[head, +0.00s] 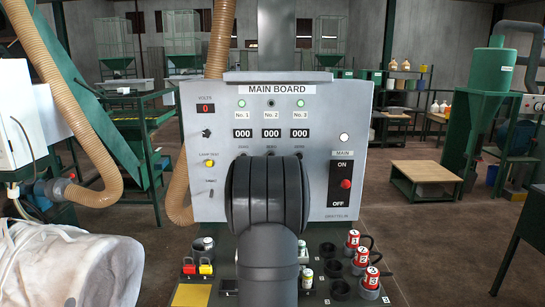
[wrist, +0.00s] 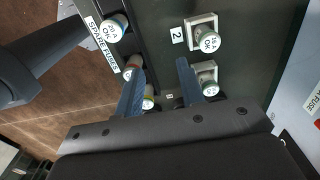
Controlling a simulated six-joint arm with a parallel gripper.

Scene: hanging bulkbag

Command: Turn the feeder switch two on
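The main board (head: 215,200) stands upright ahead in the head view. The green lamps No. 1 (head: 242,103) and No. 3 (head: 301,103) are lit. The No. 2 lamp (head: 271,103) is dark. Three displays read 000, the No. 2 display (head: 271,133) in the middle. The small controls under the displays are mostly hidden behind my dark arm, so I cannot tell the feeder two switch's position. My gripper (wrist: 159,72) shows in the wrist view with two blue fingers apart and nothing clearly held. It is over the fuse panel (wrist: 245,60), and the head view hides it.
A fuse marked 16 A OK (wrist: 208,42) sits in a holder by label 2. A spare fuse (wrist: 115,27) is at upper left. Red numbered plugs (head: 353,238) stand at the lower right. The main ON/OFF panel (head: 341,183) is right of my arm; a ribbed hose (head: 90,140) is left.

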